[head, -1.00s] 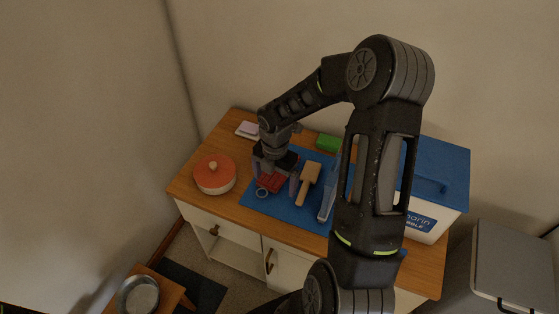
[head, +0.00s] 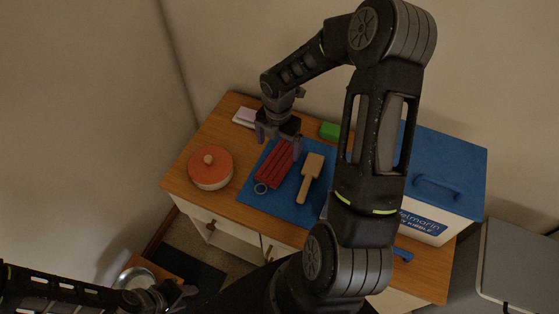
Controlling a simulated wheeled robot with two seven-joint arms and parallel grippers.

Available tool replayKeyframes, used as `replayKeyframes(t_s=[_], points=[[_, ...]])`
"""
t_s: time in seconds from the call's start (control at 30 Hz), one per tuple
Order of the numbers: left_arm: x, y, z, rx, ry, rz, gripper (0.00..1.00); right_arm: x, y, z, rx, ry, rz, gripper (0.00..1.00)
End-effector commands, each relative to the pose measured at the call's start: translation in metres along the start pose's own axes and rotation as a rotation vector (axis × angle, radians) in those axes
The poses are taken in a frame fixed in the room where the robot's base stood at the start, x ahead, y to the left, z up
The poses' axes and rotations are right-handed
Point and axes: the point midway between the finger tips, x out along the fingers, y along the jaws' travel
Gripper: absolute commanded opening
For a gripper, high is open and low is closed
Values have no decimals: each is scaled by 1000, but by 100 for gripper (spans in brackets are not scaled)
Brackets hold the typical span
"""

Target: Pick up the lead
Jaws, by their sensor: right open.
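The red lead (head: 272,167) lies folded in long strips on a blue mat (head: 282,198). A small pale ring (head: 261,188) is at its near end. My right gripper (head: 279,143) is open at the far end of the lead, its fingers apart on either side. Nothing shows held between them; whether they touch the lead I cannot tell. My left gripper (head: 176,297) is low at the left, away from the cabinet top. Its fingers are dark and small, and their opening is unclear.
A wooden brush-like tool (head: 311,178) lies right of the lead. An orange-lidded pot (head: 210,167) stands left. A green block (head: 330,131) and a pale block (head: 245,117) are behind. A blue-lidded white bin (head: 443,178) stands right. A metal bowl (head: 133,278) is lower left.

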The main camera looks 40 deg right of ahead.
Motion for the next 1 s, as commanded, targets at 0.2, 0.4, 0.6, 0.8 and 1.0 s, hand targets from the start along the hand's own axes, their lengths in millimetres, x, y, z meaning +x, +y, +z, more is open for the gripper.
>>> replayKeyframes(t_s=[0.2,0.4,0.6,0.8,1.0], points=[[0,0,0,0,0,0,36,12,0,0,1,0,0,96],[0,0,0,0,0,0,36,12,0,0,1,1,0,96],[-4,2,0,0,0,0,36,30,-2,-1,-1,3,-3,96],[-6,2,0,-1,-1,-1,36,59,-3,0,0,3,-2,96],[-5,2,0,-1,-1,-2,36,64,-3,1,1,0,0,96]])
